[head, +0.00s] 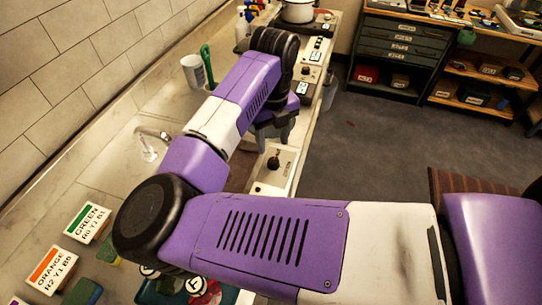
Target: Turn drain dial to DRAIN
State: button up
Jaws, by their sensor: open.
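A white control panel (266,187) on the counter's front edge carries a dark dial (273,162). I take it as the drain dial; its markings, including DRAIN, are too small to read, so its setting is unclear. My gripper (272,142) hangs with its fingers pointing down, just beyond the dial in the head view. The fingers are apart with nothing seen between them. I cannot tell how high they are above the panel or whether they touch anything. My arm hides part of the counter around the panel.
Farther panels with labels (303,88) line the counter edge. A faucet (151,140), a white cup (193,73) and a green-handled tool (207,65) stand left of my arm. Color cards (87,222) lie near left. A pot (298,10) is at the far end. Floor at right is clear.

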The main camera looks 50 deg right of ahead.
aim_at(273, 160)
notch_tip(273, 160, down, 7)
jog(key=shift+d+f+p, duration=0.1)
jog(key=shift+f+p, duration=0.05)
jog(key=shift+p, duration=0.5)
grip_shut()
